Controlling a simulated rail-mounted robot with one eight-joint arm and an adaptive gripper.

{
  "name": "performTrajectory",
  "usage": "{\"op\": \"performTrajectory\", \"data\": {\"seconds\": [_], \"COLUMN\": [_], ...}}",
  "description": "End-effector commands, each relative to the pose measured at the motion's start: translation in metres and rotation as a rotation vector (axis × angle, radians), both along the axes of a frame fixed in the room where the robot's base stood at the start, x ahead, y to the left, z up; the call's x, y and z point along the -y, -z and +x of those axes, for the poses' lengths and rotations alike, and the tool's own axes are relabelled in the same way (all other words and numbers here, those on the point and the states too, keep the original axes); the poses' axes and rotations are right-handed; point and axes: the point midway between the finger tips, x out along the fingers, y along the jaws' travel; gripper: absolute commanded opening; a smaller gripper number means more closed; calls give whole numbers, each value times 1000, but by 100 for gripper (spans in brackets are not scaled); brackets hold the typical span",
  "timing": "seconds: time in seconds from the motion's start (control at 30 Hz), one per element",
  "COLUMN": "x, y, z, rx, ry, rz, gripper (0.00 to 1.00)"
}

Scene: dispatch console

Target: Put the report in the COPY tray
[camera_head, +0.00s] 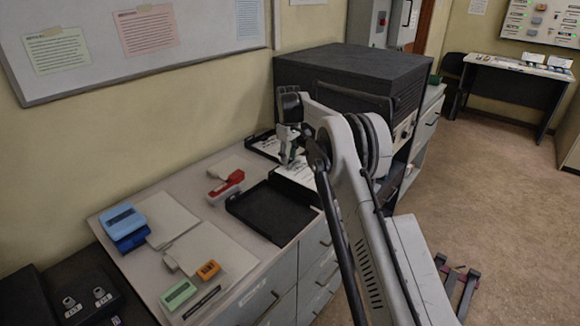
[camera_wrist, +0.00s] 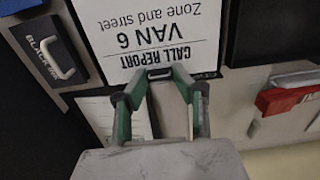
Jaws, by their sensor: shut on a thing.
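The report (camera_wrist: 150,35), a white sheet reading "CALL REPORT VAN 6", lies ahead of my gripper (camera_wrist: 160,74) in the wrist view. My gripper's green-padded fingers are shut on a small dark clip at the report's near edge. In the head view my gripper (camera_head: 287,152) is low over the far part of the counter, with white paper (camera_head: 296,172) below it. An empty black tray (camera_head: 270,211) stands in front, and another dark tray (camera_head: 262,147) is partly hidden behind my gripper. I cannot read a COPY label. The report's height above the counter is unclear.
A red stapler (camera_head: 227,186) lies left of the front tray. Blue boxes (camera_head: 124,224), folders, a green box (camera_head: 179,295) and an orange box (camera_head: 208,270) occupy the near counter. A large dark cabinet (camera_head: 350,78) stands behind my arm. A handled black block (camera_wrist: 50,52) is at left in the wrist view.

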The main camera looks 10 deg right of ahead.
Motion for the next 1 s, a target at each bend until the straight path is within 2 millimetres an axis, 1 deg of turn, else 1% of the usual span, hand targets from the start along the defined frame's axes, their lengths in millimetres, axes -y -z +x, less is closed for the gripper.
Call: {"op": "performTrajectory", "data": {"seconds": [0.17, 0.43, 0.83, 0.87, 0.9, 1.0], "x": [4, 4, 4, 4, 4, 4], "y": [7, 40, 47, 46, 46, 46], "z": [2, 1, 1, 1, 1, 1], "rx": [0, 0, 0, 0, 0, 0], "ry": [0, 0, 0, 0, 0, 0], "rz": [0, 0, 0, 0, 0, 0], "gripper": [0, 0, 0, 28, 33, 44]}}
